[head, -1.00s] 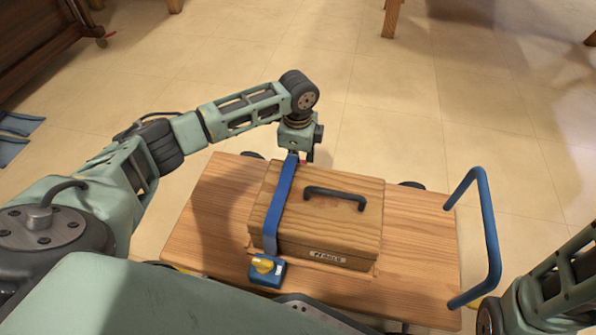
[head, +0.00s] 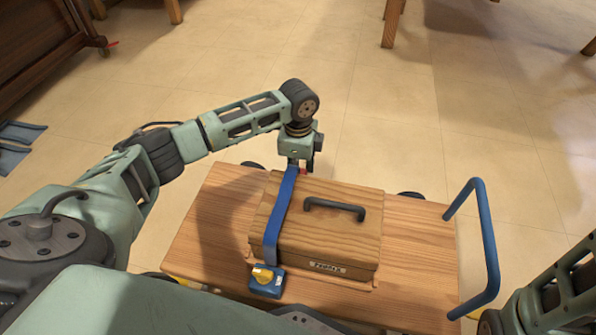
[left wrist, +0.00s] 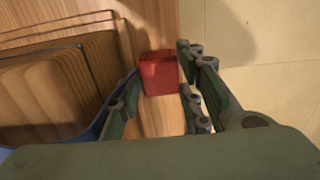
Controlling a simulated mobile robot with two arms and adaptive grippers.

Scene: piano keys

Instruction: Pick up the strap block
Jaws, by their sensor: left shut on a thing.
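A red block (left wrist: 158,73) sits between the fingers of my left gripper (left wrist: 158,80) in the left wrist view. The gripper is shut on it. In the head view my left gripper (head: 303,168) points down at the far side of the wooden case (head: 345,225), by the far end of the blue strap (head: 281,215). Only a speck of red shows there. The strap runs over the case to a blue block with a yellow knob (head: 265,275) at the near side. My right gripper is out of the picture; only part of the right arm shows.
The case, with a black handle (head: 335,207), stands on a wooden cart top (head: 210,235). A blue push handle (head: 487,240) rises at the cart's right end. Tiled floor (head: 400,120) lies open beyond. A dark wooden piece of furniture (head: 45,45) stands at the upper left.

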